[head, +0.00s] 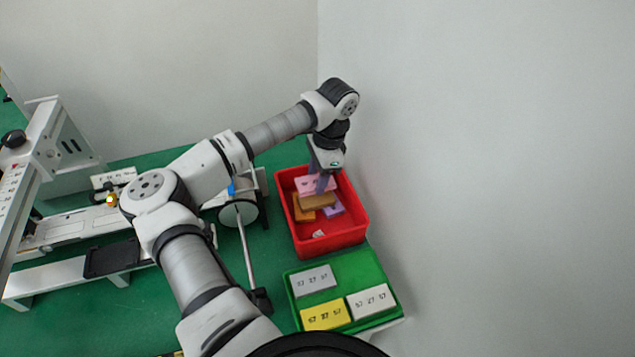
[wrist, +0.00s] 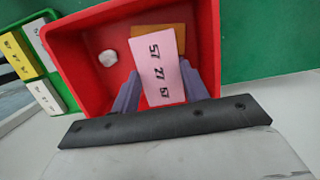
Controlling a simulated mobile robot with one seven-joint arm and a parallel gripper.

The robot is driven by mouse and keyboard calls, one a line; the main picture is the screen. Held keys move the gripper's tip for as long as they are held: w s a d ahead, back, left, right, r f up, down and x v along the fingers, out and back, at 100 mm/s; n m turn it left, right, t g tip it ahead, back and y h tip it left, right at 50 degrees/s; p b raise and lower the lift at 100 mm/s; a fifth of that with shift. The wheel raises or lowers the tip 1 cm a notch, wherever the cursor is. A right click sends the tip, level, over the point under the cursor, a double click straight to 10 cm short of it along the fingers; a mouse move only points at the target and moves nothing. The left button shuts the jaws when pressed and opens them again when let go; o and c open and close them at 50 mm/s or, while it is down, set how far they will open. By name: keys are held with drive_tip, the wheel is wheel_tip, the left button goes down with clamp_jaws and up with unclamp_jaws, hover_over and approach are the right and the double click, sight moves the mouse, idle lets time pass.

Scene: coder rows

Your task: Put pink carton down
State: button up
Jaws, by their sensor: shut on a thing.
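The pink carton shows in the head view (head: 306,186) inside or just above the red crate (head: 356,219). It also shows in the wrist view (wrist: 158,68), with printed marks on its upper face. My gripper (head: 321,185) reaches down into the crate and is shut on the pink carton. In the wrist view, its two grey-purple fingers (wrist: 159,88) stand on either side of the carton. An orange carton (wrist: 171,33) lies behind the pink one. I cannot tell whether the pink carton touches what lies below it.
A green tray (head: 345,293) in front holds grey, yellow and white cartons. A wall stands close on the right.

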sight(318, 198)
wheel_tip(318, 198, down, 4)
drive_tip(key=shift+r+p, duration=0.25)
drive_tip(key=shift+p, duration=0.2)
drive_tip(key=shift+f, duration=0.1)
drive_tip(key=shift+f+b, duration=0.55)
drive_tip(key=shift+b, duration=0.1)
drive_tip(key=o, duration=0.7)
